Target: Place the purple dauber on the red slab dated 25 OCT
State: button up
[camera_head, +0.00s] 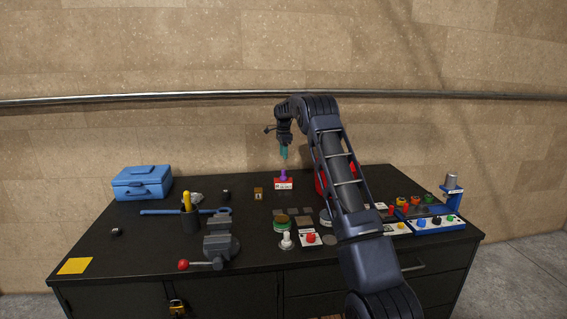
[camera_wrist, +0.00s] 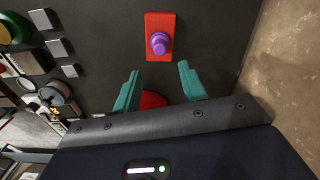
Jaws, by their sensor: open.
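The purple dauber (camera_head: 283,175) stands upright on a red slab (camera_head: 284,185) near the back middle of the table. The slab's front bears a white label too small to read. In the wrist view the dauber (camera_wrist: 158,43) is seen from above, on the red slab (camera_wrist: 160,19). My gripper (camera_wrist: 158,84) is open, its two teal fingers apart and empty. In the head view my gripper (camera_head: 284,153) hangs just above the dauber, apart from it.
A red rounded thing (camera_wrist: 152,100) shows between my fingers, lower down. A blue toolbox (camera_head: 142,183) stands at the back left, a vise (camera_head: 220,243) at the front. Small grey tiles and stamps lie in the middle. The wall is close behind.

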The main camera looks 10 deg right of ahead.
jog(key=s+d+r+n+t, duration=0.1)
jog(key=s+d+r+n, duration=0.25)
jog(key=s+r, duration=1.05)
jog(key=s+d+r+n+t, duration=0.15)
jog(key=s+r+n, duration=0.45)
jog(key=s, duration=1)
jog(key=s+f+n, duration=0.2)
jog(key=s, duration=1)
jog(key=s+d+f+n+t, duration=0.1)
jog(key=s+f+n, duration=0.1)
jog(key=s, duration=1)
jog(key=s+d+f+n+t, duration=0.1)
jog(key=s+f, duration=0.3)
jog(key=s, duration=0.9)
jog(key=shift+d+n, duration=0.2)
jog(key=shift+n, duration=0.65)
